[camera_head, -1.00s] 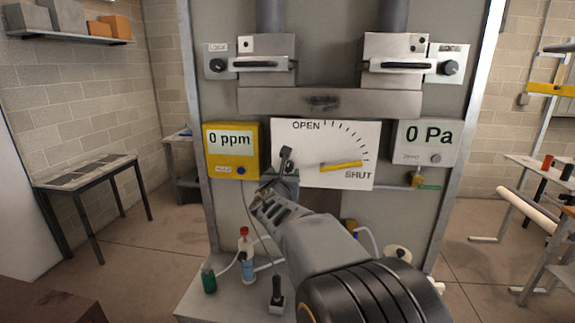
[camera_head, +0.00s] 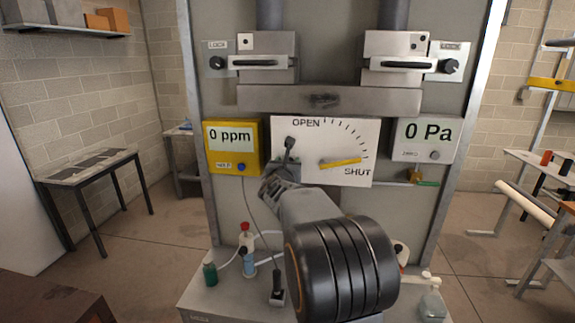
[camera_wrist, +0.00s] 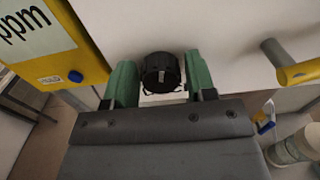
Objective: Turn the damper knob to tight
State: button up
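The white dial plate (camera_head: 345,138) reads OPEN at the top and SHUT at the lower right. Its yellow lever (camera_head: 340,162) points right, close to SHUT, and also shows in the wrist view (camera_wrist: 300,72). A round black knob (camera_wrist: 161,72) with a pale mark sits between the yellow ppm box and the lever; I take it as the damper knob. My gripper (camera_wrist: 161,84) is open, a green finger on each side of the knob, with narrow gaps showing. Any tight marking is not readable.
The yellow ppm box (camera_head: 232,147) is close left of my gripper; the 0 Pa box (camera_head: 425,141) is to the right. Two black side knobs (camera_head: 217,62) (camera_head: 450,66) flank the upper handles. Bottles (camera_head: 210,273) stand on the ledge below.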

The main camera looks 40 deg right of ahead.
jog(key=c, duration=0.7)
jog(key=shift+f+b, duration=0.15)
jog(key=shift+b, duration=0.45)
jog(key=m+b, duration=0.7)
jog(key=b, duration=0.2)
jog(key=shift+f, duration=0.15)
jog(key=m+b, duration=0.3)
jog(key=b, duration=0.1)
jog(key=shift+s+d+m, duration=0.1)
jog(key=shift+m, duration=0.2)
jog(key=m+b, duration=0.3)
jog(key=shift+m, duration=0.3)
jog(key=m+b, duration=0.4)
jog(key=m, duration=0.1)
jog(key=shift+m, duration=0.6)
